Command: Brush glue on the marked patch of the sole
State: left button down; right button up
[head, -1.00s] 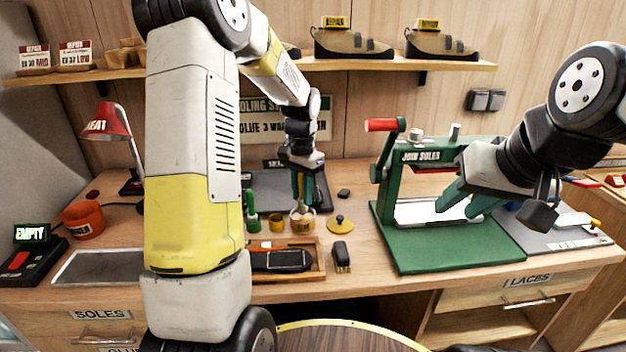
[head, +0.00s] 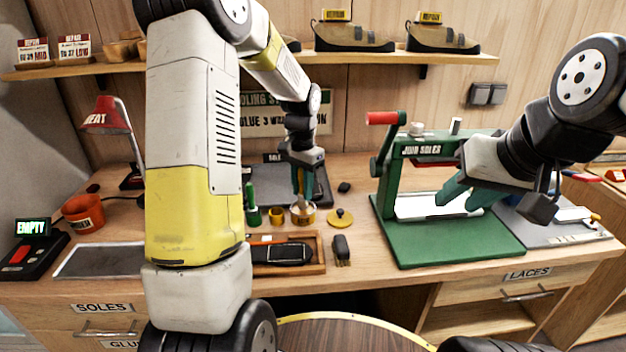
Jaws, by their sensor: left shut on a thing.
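The dark sole (head: 283,254) lies in a wooden tray (head: 322,258) on the bench. I cannot make out the marked patch on it. My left gripper (head: 299,197) points down over the open glue pot (head: 303,217) behind the tray. It is shut on a thin yellowish handle, which looks like the glue brush (head: 299,183); the brush's lower end is at the pot's mouth. The pot's yellow lid (head: 340,217) lies on the bench to its right. My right gripper (head: 452,198) is at the green sole press (head: 420,170); its green fingers look apart, with nothing visible between them.
A green bottle (head: 253,212) and a small yellow cup (head: 276,215) stand left of the pot. A dark brush (head: 341,250) lies right of the tray. My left arm hides the bench's middle left.

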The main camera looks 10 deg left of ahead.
pick_arm(q)
jog(key=shift+f, duration=0.5)
dwell(1.1)
jog(key=shift+r, duration=3.55)
jog(key=shift+s, duration=0.1)
